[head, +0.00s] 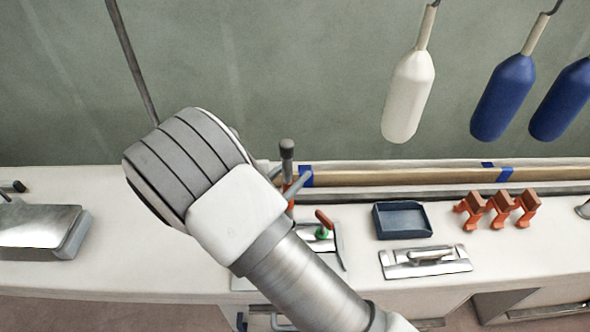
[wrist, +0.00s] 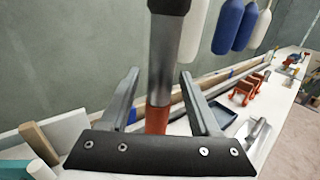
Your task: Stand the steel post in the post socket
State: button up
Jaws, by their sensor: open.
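An upright steel post (wrist: 163,62) with a dark top and a red lower part shows in the wrist view. In the head view its dark-capped upper end (head: 287,150) rises behind my wrist, near the back of the white counter. My gripper (wrist: 158,77) is open, with one finger on each side of the post in the picture. I cannot tell whether either finger touches it. In the head view my gripper (head: 286,180) is mostly hidden by my arm. The post's foot is hidden. I cannot clearly make out the post socket; a small metal piece (head: 584,209) is cut off at the right edge.
The counter holds a dark blue tray (head: 402,220), a trowel on a metal plate (head: 426,260), several orange clamps (head: 497,207) and a green-and-red tool (head: 323,228). Long boards (head: 420,177) lie along the back. White and blue fenders (head: 409,95) hang above.

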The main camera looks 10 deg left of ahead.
jog(key=b+v, duration=0.1)
jog(key=v, duration=1.4)
jog(key=shift+s, duration=0.4)
jog(key=shift+r, duration=0.1)
jog(key=w+d+r+m+g+h, duration=0.1)
jog(key=d+r+m+g, duration=0.3)
jog(key=d, duration=0.3)
jog(key=w+d+r+m+g+h, duration=0.1)
jog(key=d+r+m+g, duration=0.1)
jog(key=d+m+g, duration=0.4)
jog(key=w+d+r+m+g+h, duration=0.1)
jog(key=d+r+m+g, duration=0.2)
jog(key=d, duration=0.5)
jog(key=s+d+r+m+t+y, duration=0.2)
jog(key=s+d+r+m+y, duration=0.7)
jog(key=m, duration=0.9)
jog(key=shift+d+y, duration=0.7)
jog(key=shift+d, duration=0.6)
jog(key=shift+s+r, duration=0.1)
jog(key=shift+r, duration=0.05)
